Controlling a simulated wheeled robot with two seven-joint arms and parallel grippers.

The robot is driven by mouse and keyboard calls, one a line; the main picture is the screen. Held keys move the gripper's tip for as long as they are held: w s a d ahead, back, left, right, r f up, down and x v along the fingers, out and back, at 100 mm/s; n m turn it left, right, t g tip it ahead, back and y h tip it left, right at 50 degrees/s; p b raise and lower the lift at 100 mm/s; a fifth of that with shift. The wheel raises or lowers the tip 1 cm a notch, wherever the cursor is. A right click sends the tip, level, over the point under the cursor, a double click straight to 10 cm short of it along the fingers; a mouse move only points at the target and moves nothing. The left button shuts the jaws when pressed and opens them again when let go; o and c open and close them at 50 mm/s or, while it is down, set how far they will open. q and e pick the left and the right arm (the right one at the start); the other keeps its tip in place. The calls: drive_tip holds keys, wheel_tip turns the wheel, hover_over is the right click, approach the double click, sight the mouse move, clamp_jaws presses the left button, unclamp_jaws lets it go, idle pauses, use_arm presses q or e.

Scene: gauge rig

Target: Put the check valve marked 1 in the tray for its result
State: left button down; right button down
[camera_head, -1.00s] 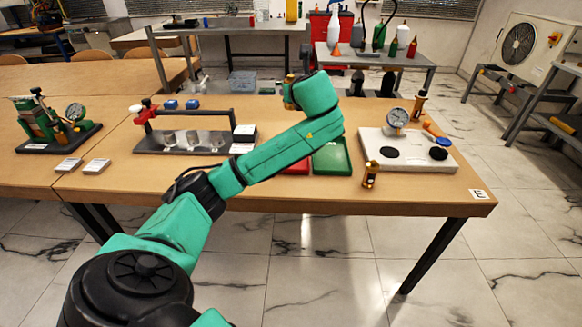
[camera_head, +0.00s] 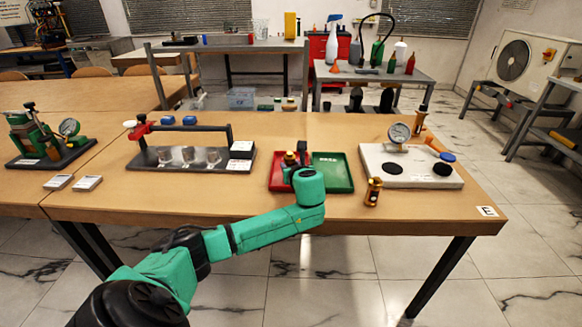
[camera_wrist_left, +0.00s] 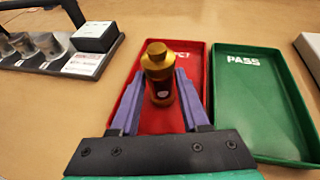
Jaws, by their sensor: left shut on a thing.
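My left gripper (camera_head: 300,158) is over the red tray (camera_head: 275,184). In the left wrist view its purple fingers (camera_wrist_left: 160,98) are shut on a brass check valve (camera_wrist_left: 158,72), held upright with a dark band and a small pale mark I cannot read. The red tray (camera_wrist_left: 193,62) shows the letters "CT" behind the valve; the rest of its word is hidden. I cannot tell whether the valve touches the tray floor. The green tray (camera_head: 333,172), marked PASS, is right beside it and empty. A second brass valve (camera_head: 373,192) stands on the table. My right gripper is not in view.
A white test plate with a gauge (camera_head: 408,173) and black pads stands right of the trays. A dark rack with metal cups (camera_head: 190,160) stands left. The table's front edge is close to the standing valve.

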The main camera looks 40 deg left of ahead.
use_arm(q)
drive_tip(key=shift+f, duration=0.1)
drive_tip(key=shift+c, duration=1.9)
unclamp_jaws()
drive_tip(key=shift+s+d+r, duration=0.1)
drive_tip(key=shift+d+r, duration=0.05)
drive_tip(key=shift+r, duration=0.05)
drive_tip(key=p+v, duration=0.1)
drive_tip(key=v, duration=1)
drive_tip(key=shift+s+d+r, duration=0.15)
drive_tip(key=shift+s+r, duration=0.05)
